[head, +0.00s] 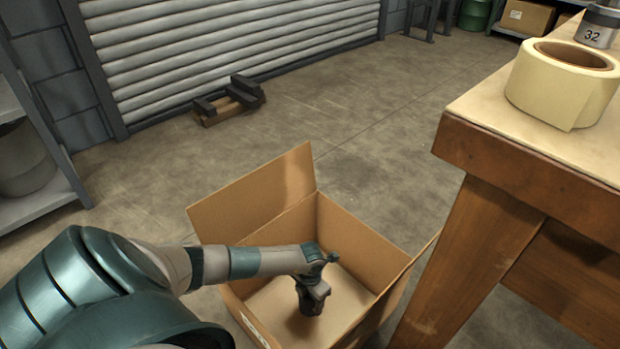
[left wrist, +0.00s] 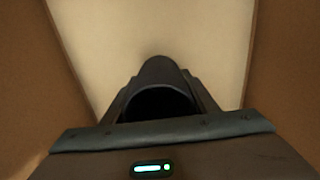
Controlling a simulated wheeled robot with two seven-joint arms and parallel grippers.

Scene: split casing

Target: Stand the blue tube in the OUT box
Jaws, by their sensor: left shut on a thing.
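The open cardboard box (head: 225,210) stands on the floor with its flaps spread. A pale label shows on its near side, but I cannot read it. My left gripper (head: 313,290) reaches down inside the box, pointing at its bottom. In the left wrist view, my left gripper (left wrist: 158,105) is shut on a dark tube (left wrist: 156,72), the blue tube by its shape, though it looks nearly black here. Its open end faces the camera, and it looks roughly upright between the fingers. I cannot tell whether its lower end touches the box bottom. My right gripper is out of view.
A wooden workbench (head: 468,255) stands close on the right of the box, with a tape roll (head: 560,85) on top. A grey shelf (head: 40,205) is at the left. A small pallet-like stack (head: 230,101) lies near the shutter. The floor behind the box is clear.

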